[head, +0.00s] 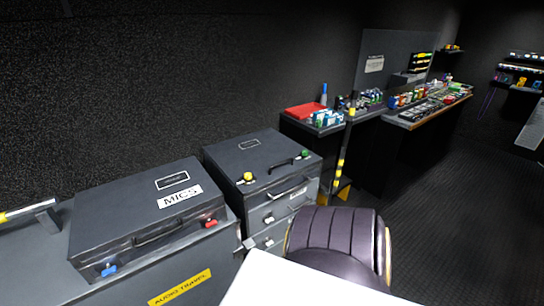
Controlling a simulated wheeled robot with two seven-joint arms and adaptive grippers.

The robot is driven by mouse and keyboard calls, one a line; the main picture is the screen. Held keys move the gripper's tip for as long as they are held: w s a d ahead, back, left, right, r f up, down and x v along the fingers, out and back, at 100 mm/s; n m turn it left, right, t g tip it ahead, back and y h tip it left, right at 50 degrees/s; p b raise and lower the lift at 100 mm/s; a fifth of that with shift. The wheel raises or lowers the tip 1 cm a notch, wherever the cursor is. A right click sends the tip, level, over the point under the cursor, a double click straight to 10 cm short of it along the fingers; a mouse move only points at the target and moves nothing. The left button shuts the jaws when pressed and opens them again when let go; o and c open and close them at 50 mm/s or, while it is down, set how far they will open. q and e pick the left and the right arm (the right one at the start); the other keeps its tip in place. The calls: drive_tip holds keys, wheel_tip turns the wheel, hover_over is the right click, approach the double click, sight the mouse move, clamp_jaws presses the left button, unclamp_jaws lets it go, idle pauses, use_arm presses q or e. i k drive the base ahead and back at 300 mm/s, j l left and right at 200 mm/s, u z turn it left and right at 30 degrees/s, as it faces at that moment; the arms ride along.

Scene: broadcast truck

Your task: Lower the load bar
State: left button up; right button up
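A yellow bar (27,211) comes in at the left edge beside a grey bracket on top of the grey case; it may be the load bar, but most of it lies outside the view. A short yellow-and-black striped upright piece (340,168) shows beside the drawer case, partly hidden, and I cannot tell whether it belongs to the bar. Neither gripper is in view. A dark rounded part and a white surface at the bottom middle look like my own body.
A black MICS case (150,218) sits on a grey case labelled AUDIO TRAVEL (185,288). A drawer case (262,160) stands right of it. Behind are a red tray (305,111) and a long cluttered bench (430,113). The dark floor (455,200) at right is clear.

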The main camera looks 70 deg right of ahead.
sight(349, 121)
drive_tip(key=z, duration=2.9)
